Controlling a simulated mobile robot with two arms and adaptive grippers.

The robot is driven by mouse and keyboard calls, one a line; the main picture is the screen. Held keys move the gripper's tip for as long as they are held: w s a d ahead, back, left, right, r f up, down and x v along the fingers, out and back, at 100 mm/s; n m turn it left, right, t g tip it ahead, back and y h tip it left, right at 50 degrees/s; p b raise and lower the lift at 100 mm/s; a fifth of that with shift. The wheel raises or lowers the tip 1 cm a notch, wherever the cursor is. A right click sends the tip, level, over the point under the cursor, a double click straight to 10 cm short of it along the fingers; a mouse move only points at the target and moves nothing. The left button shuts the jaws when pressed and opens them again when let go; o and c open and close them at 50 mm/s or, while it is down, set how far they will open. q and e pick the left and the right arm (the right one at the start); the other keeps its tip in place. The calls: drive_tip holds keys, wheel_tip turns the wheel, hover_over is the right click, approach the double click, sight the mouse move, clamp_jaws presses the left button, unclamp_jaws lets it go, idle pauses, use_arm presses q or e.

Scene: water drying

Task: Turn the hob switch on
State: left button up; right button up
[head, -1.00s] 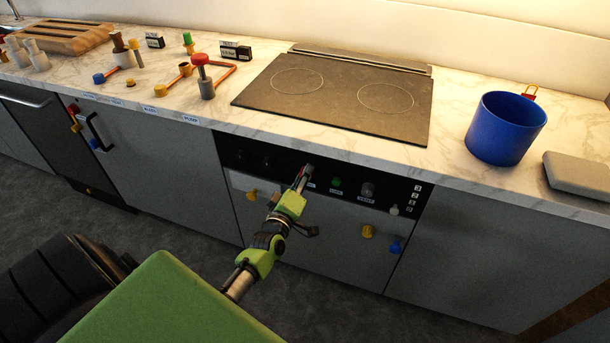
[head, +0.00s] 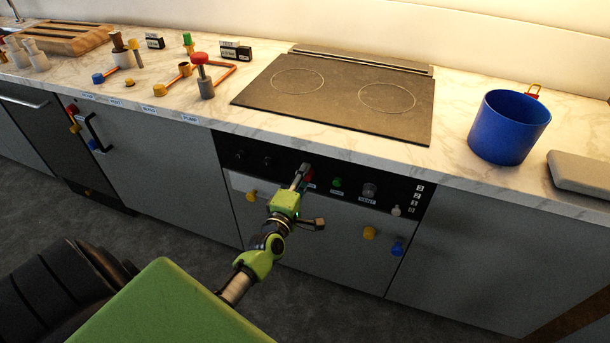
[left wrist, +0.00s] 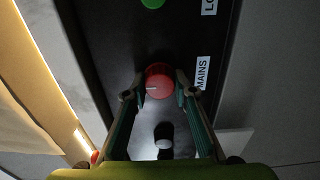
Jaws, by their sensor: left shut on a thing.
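The hob's black control panel (head: 265,160) is below the counter edge in the head view. A round red knob (left wrist: 158,82) beside a "MAINS" label sits on it in the left wrist view, with a pale line on its face pointing left. Its red edge also shows in the head view (head: 311,180). My left gripper (left wrist: 160,88) has a finger on each side of the red knob and is shut on it; in the head view its tip (head: 302,176) is at the panel. The black hob (head: 340,102) is on the counter above. My right gripper is not in view.
Right of the red knob are a green button (head: 337,183) and a grey knob (head: 369,190). Yellow (head: 369,233) and blue (head: 397,248) knobs stick out below. A blue pot (head: 507,127) stands on the counter at right.

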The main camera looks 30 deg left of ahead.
use_arm(q)
drive_tip(key=shift+f, duration=0.1)
drive_tip(key=o, duration=1.1)
drive_tip(key=v, duration=1.2)
drive_tip(key=shift+s, duration=0.1)
